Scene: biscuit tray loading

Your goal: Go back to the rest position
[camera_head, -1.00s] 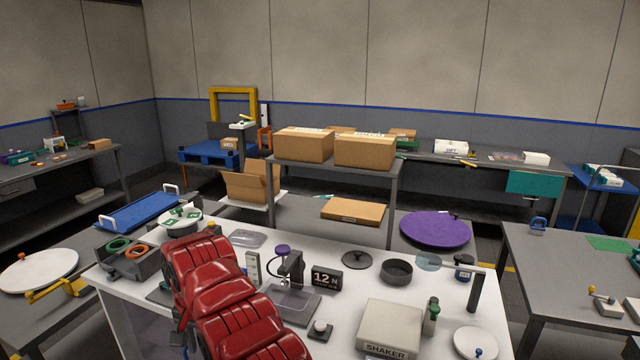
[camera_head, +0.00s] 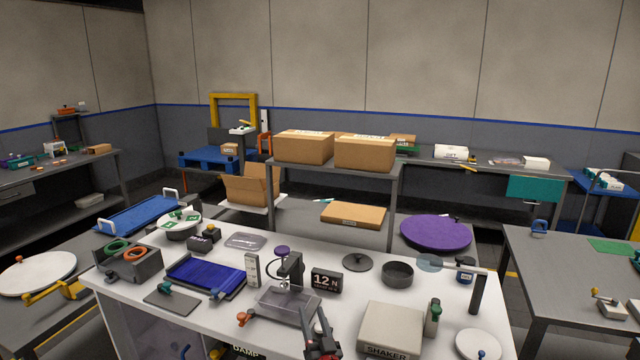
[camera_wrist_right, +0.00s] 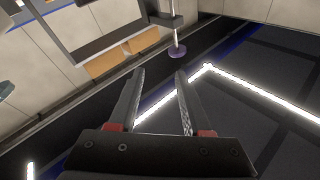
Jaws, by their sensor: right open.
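My right gripper (camera_head: 319,325) shows at the bottom middle of the head view as a small dark and red shape above the white table's front edge. In the right wrist view its two dark fingers (camera_wrist_right: 160,75) stand apart with nothing between them. My left gripper is not in the head view.
The white table (camera_head: 345,239) holds a small press (camera_head: 283,275), a black display (camera_head: 327,281), a shaker (camera_head: 390,330), a blue tray (camera_head: 205,278) and a grey bin (camera_head: 129,262). A shelf with cardboard boxes (camera_head: 303,148) stands behind. Grey tables flank both sides.

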